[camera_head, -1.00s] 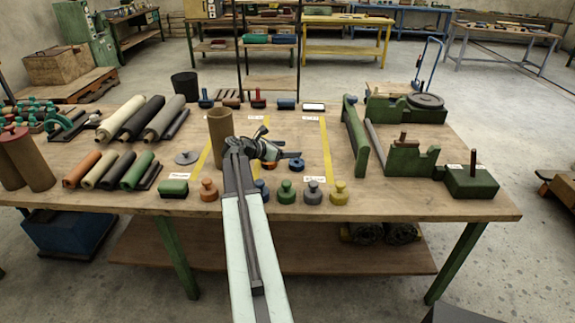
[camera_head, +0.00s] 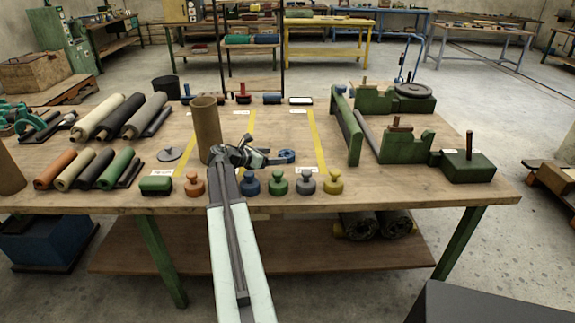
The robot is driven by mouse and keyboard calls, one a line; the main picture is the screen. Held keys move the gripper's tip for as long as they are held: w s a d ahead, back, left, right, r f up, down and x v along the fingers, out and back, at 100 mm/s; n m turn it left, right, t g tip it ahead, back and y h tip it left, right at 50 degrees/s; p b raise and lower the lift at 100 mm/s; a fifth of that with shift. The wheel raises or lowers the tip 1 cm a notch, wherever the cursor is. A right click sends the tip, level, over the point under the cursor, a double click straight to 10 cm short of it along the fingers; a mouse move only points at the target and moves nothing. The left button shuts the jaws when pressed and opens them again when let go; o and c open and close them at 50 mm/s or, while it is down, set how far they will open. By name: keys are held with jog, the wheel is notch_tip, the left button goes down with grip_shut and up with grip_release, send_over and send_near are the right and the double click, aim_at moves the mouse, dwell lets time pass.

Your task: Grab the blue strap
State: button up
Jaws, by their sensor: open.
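A small blue ring-shaped piece (camera_head: 287,156), which looks like the blue strap, lies on the wooden table right of my gripper. My gripper (camera_head: 266,157) is open over the middle of the table, with its fingers pointing right toward the blue piece. The fingertips are very close to the blue piece or overlap it in view; I cannot tell if they touch. Part of the blue piece is hidden by the fingers.
A brown tube (camera_head: 206,129) stands upright just left of my gripper. Knobbed weights (camera_head: 278,184) line the front edge. Rolls (camera_head: 119,168) lie at the left, and a green fixture (camera_head: 405,146) stands at the right. The table between yellow stripes is mostly clear.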

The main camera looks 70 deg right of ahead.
aim_at(284, 154)
jog(key=b+x, duration=0.2)
jog(key=x, duration=0.4)
jog(key=shift+s+d, duration=0.1)
jog(key=shift+d, duration=0.05)
jog(key=c, duration=1.2)
jog(key=shift+r, duration=0.1)
notch_tip(284, 154, up, 10)
jog(key=p, duration=0.9)
jog(key=shift+p, duration=0.35)
